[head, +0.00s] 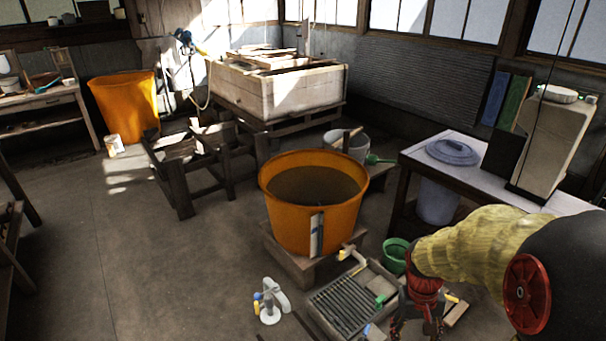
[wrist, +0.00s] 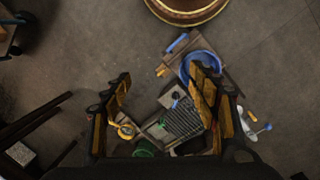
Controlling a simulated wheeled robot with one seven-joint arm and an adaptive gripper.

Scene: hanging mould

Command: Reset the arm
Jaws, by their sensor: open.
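My gripper (head: 425,322) is at the lower right of the head view, at the end of my arm in its yellow sleeve, partly cut off by the bottom edge. In the wrist view my gripper (wrist: 163,88) has its two fingers wide apart, with nothing between them but the floor and floor items below. It appears empty. A pale block-shaped mould (head: 560,140) is at the right in the head view, with thin cords running up from it. My arm hides part of the area below it.
A slatted tray (head: 345,308) lies on the floor beside my gripper, with a green bucket (head: 397,256) behind it. An orange tub (head: 312,215) stands on a wooden base. A table (head: 480,172) stands at the right. Open floor (head: 130,250) is at the left.

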